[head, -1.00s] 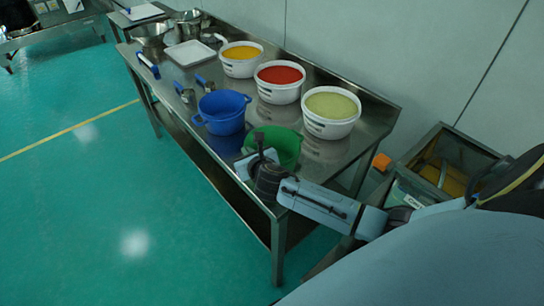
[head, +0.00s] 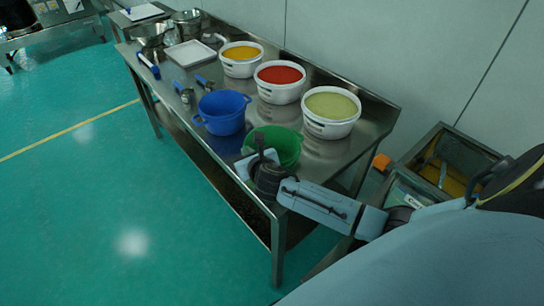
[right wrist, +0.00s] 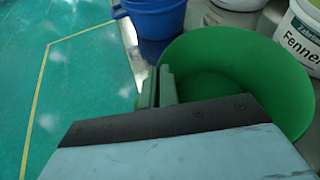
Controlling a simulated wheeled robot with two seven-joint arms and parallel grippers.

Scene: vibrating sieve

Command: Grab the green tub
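The green tub (head: 284,150) is an empty, round, open tub at the near right end of the steel table. It also shows in the right wrist view (right wrist: 240,110), filling the right half. My right gripper (head: 259,142) is at the tub's near left rim. In the right wrist view its two fingers (right wrist: 158,84) are close together with the tub's wall between them, one inside and one outside. They look shut on the rim. The tub appears to stand upright on the table; its base is partly hidden by my gripper. My left gripper is not in view.
A blue tub (head: 222,113) stands just left of the green one. White buckets with yellow (head: 240,67), red (head: 279,90) and pale green (head: 330,127) contents stand along the back of the table (head: 178,90). An open bin (head: 449,165) is at the right.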

